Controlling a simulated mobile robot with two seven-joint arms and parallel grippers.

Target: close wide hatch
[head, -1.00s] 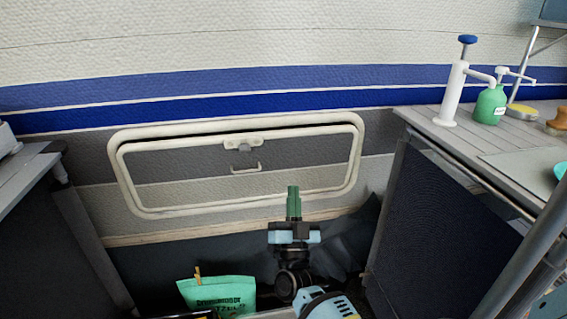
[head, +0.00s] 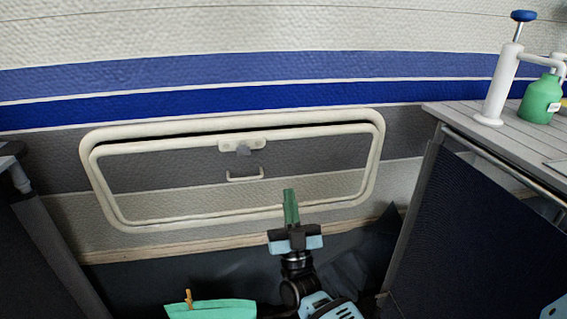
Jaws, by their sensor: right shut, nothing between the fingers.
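The wide hatch (head: 200,168) is set in the wall ahead, with a white rounded frame (head: 376,160). A dark gap shows along its top edge, so the panel looks tipped slightly out at the top. A white latch (head: 242,147) sits at its top middle, and a small white handle (head: 245,176) is below the latch. My right gripper (head: 291,195) points up at the lower edge of the hatch, right of the middle. Its green fingers are together with nothing between them. I cannot tell whether they touch the panel. My left gripper is not in view.
Another dark cabinet (head: 35,250) is at the left. A turquoise bag (head: 212,310) with a peg is at the bottom.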

